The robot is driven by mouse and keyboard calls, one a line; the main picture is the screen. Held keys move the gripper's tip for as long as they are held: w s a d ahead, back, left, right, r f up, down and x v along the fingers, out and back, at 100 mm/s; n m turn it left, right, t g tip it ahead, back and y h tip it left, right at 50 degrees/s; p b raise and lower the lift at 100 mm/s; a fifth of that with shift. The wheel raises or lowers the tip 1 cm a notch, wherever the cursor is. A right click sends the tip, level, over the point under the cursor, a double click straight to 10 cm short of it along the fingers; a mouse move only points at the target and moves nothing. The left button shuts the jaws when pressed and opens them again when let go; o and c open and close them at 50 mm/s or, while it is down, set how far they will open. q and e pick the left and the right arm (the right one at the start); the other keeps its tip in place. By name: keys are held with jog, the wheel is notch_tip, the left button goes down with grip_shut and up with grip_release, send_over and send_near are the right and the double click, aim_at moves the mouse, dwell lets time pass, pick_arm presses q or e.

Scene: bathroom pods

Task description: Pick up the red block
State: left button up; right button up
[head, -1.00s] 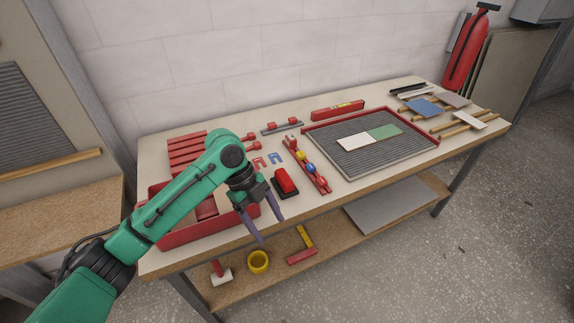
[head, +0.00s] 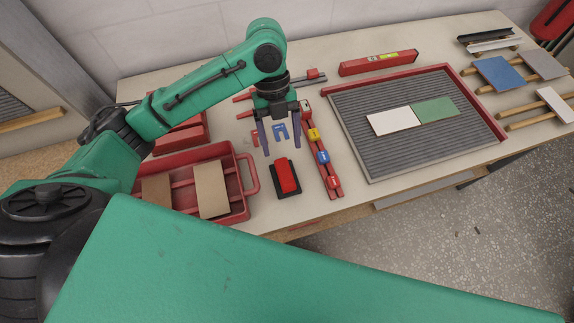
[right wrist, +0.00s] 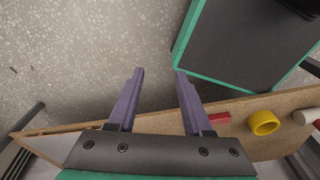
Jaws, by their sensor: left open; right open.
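The red block (head: 287,175) sits on a black base on the table, right of the red tray with the tiles. My left gripper (head: 281,150) is open and empty, pointing down just behind the block in the head view. Its two purple fingers are apart and do not appear to touch the block. My right gripper (right wrist: 159,72) is open and empty in the right wrist view, with grey floor between its fingers. The block does not show in that view.
A red rail with coloured clips (head: 322,157) lies close right of the block. A red tray (head: 247,172) with tan tiles is left. A ribbed, red-rimmed tray (head: 360,150) lies farther right. A yellow ring (right wrist: 263,123) shows on the lower shelf.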

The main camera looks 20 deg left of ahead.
aim_at(284, 171)
pick_arm(q)
jog(key=x, duration=0.4)
jog(key=shift+s+r, duration=0.15)
jog(key=shift+s, duration=0.1)
jog(key=p+x, duration=0.2)
jog(key=x, duration=0.3)
jog(key=shift+w+a+f, duration=0.1)
jog(key=shift+w+f, duration=0.05)
jog(key=shift+f, duration=0.4)
grip_shut()
pick_arm(e)
notch_tip(284, 171, up, 2)
jog(key=shift+s+r, duration=0.15)
